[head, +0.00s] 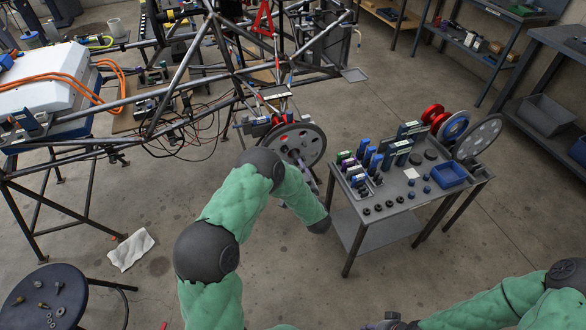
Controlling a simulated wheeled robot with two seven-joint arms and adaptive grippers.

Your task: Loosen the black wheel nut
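The front wheel (312,138), a grey disc, is mounted on the tube chassis (180,70). A small dark part shows at its hub, but I cannot make out the black wheel nut clearly. My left arm bends over in front of the wheel, and its dark wrist end is just below the wheel. My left gripper (302,167) is small and mostly hidden at the hub. I cannot tell whether its fingers touch or hold the nut. My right gripper (391,322) is at the bottom edge, partly cut off and far from the wheel. Its fingers are unclear.
A grey cart (362,240) right of the wheel carries boxes, several dark round parts, a blue bin (447,175) and discs. A round stool (42,298) with small hardware stands lower left. A white cloth (130,249) lies on the floor. Floor right of the cart is clear.

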